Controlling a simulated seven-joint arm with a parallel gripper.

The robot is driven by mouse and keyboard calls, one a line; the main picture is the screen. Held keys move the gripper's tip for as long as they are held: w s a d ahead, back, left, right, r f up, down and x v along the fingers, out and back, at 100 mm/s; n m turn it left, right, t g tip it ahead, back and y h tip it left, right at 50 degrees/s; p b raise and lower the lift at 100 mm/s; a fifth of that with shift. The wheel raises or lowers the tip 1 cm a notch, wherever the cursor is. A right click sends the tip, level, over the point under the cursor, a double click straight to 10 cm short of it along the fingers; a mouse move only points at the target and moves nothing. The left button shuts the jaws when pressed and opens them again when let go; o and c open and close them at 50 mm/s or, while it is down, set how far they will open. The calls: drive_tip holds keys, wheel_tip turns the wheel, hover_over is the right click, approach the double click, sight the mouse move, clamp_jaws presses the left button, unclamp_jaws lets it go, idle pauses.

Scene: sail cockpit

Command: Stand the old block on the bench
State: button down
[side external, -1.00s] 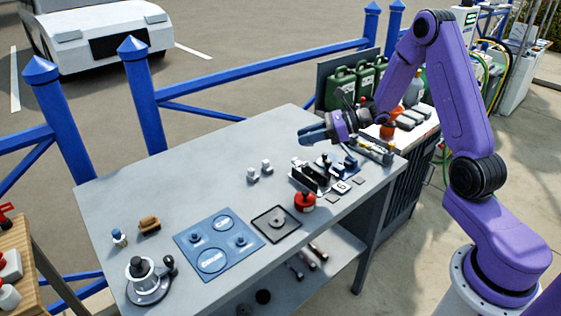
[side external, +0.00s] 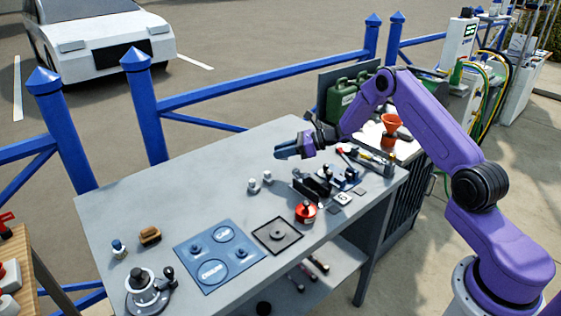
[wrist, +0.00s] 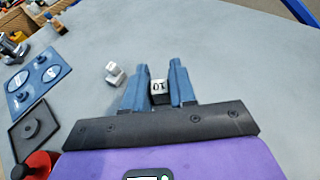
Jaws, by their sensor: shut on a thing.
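My gripper (side external: 289,150) is over the far right part of the grey bench (side external: 180,185), its blue fingers pointing left. In the wrist view, my gripper (wrist: 157,88) is shut on a small block (wrist: 158,86) with a pale face carrying dark marks and a dark lower part. I take this to be the old block; its marks are too small to read surely. The fingers hide its sides, and it cannot be made out in the side view. Bench surface shows beyond it; its height above the bench is unclear.
Two small grey pieces (side external: 260,182) stand left of my gripper. A blue mat (side external: 218,258), black tray (side external: 277,236), red container (side external: 306,211) and black holder (side external: 312,187) are nearer the front. The bench's far middle is clear.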

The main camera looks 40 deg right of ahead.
sight(281, 171)
drive_tip(key=shift+w+f, duration=0.8)
drive_tip(key=shift+f, duration=1.55)
drive_tip(key=shift+s+f, duration=0.1)
drive_tip(key=shift+f, duration=0.5)
drive_tip(key=c, duration=0.9)
unclamp_jaws()
drive_tip(key=shift+d, duration=0.1)
